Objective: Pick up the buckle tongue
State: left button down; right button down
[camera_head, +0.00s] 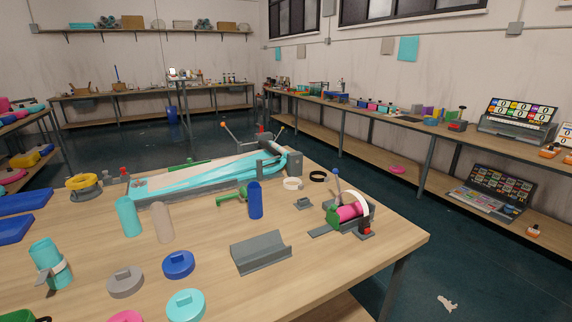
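I cannot tell for sure which piece is the buckle tongue. Neither of my grippers is in view.
A long turquoise inflatable track (215,173) lies in a grey frame at the back. A grey channel block (261,252) lies centre front. Round knobbed caps (178,264) are at front left. A device with a pink roll (349,211) stands right. The right front corner is clear.

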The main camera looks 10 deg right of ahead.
aim_at(366, 220)
jog(key=i+l, duration=0.1)
jog(key=l, duration=0.3)
jog(key=i+l, duration=0.15)
jog(key=l, duration=0.2)
jog(key=i+l+z, duration=0.1)
jog(key=l, duration=0.3)
jog(key=i+l, duration=0.1)
jog(key=l, duration=0.25)
jog(key=i+l+z, duration=0.1)
jog(key=l, duration=0.25)
jog(key=i+l, duration=0.2)
jog(key=l, duration=0.15)
